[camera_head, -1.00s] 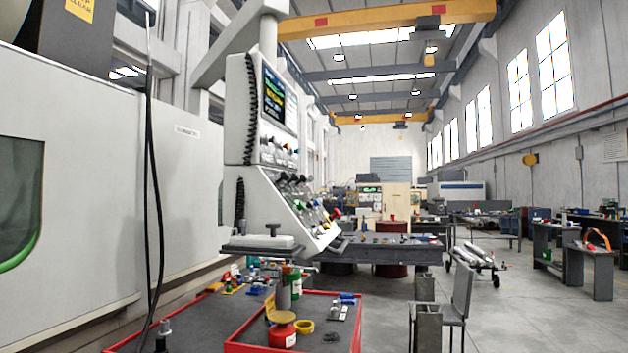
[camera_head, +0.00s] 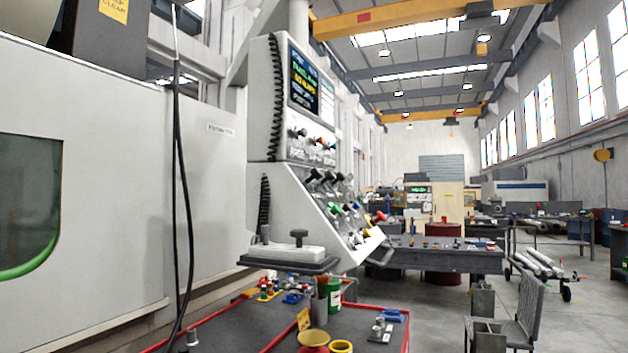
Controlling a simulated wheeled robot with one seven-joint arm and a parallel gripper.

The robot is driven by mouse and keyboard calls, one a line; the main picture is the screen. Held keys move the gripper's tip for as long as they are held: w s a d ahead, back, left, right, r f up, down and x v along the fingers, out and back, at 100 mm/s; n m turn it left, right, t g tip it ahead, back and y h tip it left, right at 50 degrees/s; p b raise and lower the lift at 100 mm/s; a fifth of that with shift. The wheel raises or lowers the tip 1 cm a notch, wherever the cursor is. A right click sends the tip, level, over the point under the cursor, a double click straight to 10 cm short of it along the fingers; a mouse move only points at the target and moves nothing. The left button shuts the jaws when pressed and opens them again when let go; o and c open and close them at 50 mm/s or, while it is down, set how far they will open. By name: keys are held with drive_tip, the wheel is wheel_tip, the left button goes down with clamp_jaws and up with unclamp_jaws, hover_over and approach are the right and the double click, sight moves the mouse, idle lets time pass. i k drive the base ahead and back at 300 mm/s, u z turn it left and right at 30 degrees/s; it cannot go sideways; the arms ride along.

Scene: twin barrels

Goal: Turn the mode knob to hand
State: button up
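A grey-white control cabinet (camera_head: 262,108) stands left of centre in the head view, with a lit screen (camera_head: 312,82) at its top. Below the screen is a row of small knobs (camera_head: 312,140). The sloped panel under it carries several black knobs (camera_head: 322,178) and coloured ones in green, red, blue and white. The panel is seen at a steep angle, and its labels are too small to read. I cannot tell which knob is the mode knob or where it points. My gripper is not in view.
A red-edged cart (camera_head: 258,326) with a dark top stands below the cabinet, holding small parts, a green can (camera_head: 334,294) and a yellow ring (camera_head: 341,346). A black cable (camera_head: 181,200) hangs at left before the large machine (camera_head: 110,140). A metal chair (camera_head: 525,312) stands right; floor lies beyond it.

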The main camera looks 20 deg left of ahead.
sight(315, 171)
drive_tip(key=u, duration=0.55)
drive_tip(key=i, duration=1.4)
drive_tip(key=u, duration=0.6)
